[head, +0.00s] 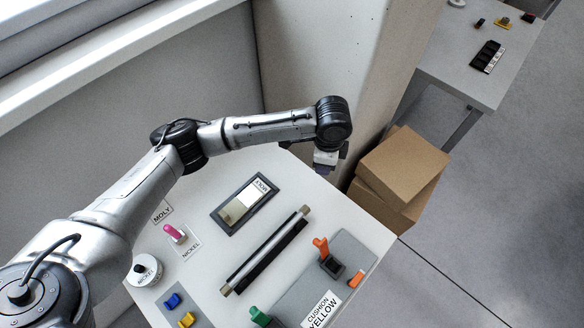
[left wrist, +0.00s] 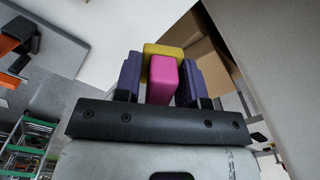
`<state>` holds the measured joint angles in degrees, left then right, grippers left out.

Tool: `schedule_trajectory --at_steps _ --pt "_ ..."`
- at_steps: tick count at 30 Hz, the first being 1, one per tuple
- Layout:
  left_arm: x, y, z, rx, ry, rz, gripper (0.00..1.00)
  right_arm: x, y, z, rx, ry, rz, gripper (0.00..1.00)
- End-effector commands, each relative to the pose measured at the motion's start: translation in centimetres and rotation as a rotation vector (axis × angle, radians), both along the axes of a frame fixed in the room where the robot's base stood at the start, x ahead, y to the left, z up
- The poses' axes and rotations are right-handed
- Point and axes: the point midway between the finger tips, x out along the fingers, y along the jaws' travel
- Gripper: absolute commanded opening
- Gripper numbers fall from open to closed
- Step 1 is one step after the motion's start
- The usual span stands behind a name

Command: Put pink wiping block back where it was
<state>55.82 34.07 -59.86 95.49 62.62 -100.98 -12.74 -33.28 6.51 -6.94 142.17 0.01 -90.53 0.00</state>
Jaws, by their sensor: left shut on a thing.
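My left gripper (head: 324,168) hangs at the far right corner of the white table, beside the pillar. In the left wrist view its two purple fingers (left wrist: 160,82) are shut on the pink wiping block (left wrist: 162,80). A yellow part (left wrist: 163,50) shows right behind the pink; I cannot tell whether they are one piece. In the head view the held block is hidden by my wrist. My right gripper is not in view.
A dark-framed tray labelled MOLY (head: 232,222), a metal bar (head: 262,252), a grey plate labelled CUSHION YELLOW (head: 283,303) with orange and green parts, and blue and yellow pieces (head: 172,301) are on the table. Cardboard boxes (head: 402,166) stand beyond its right edge.

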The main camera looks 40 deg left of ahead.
Motion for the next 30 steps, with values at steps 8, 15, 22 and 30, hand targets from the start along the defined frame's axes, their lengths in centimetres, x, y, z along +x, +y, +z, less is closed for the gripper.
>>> schedule_trajectory --at_steps 8,15,22,30 --pt "-1.4 1.1 -0.2 0.001 0.000 -0.367 0.12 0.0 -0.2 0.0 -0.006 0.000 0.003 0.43" --pt "-1.6 1.5 -0.3 0.001 0.000 -0.518 0.12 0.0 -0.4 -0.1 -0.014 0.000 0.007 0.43" --pt "-1.9 5.0 -2.6 0.004 0.003 -0.542 0.12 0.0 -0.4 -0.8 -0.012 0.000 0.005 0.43" --pt "-2.3 10.2 -5.7 0.003 0.001 -0.542 0.12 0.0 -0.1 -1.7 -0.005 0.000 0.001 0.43"
